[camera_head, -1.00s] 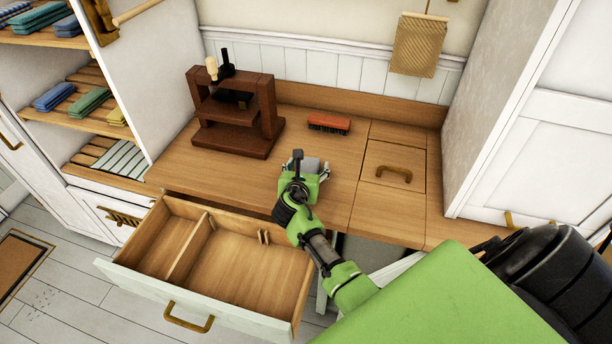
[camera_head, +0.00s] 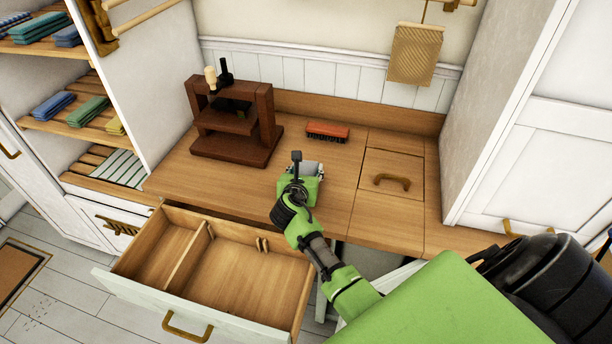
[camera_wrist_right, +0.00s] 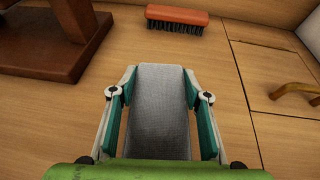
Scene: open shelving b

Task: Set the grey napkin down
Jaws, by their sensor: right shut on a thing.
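My right gripper (camera_head: 303,168) is over the wooden counter, in front of the red brush. In the right wrist view the right gripper (camera_wrist_right: 160,100) has its two green-padded fingers on either side of the grey napkin (camera_wrist_right: 160,95), shut on it. The napkin is a flat grey folded strip pointing away from the wrist. In the head view only a little of the napkin (camera_head: 312,167) shows past the gripper. I cannot tell whether the napkin touches the counter (camera_head: 325,215). My left gripper is not in view.
A dark wooden stand (camera_head: 235,145) is at the counter's back left, and a red brush (camera_head: 328,131) at the back. A lidded panel with a handle (camera_head: 393,182) is to the right. An open drawer (camera_head: 235,275) juts out in front. Shelves with folded cloths (camera_head: 88,111) are at left.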

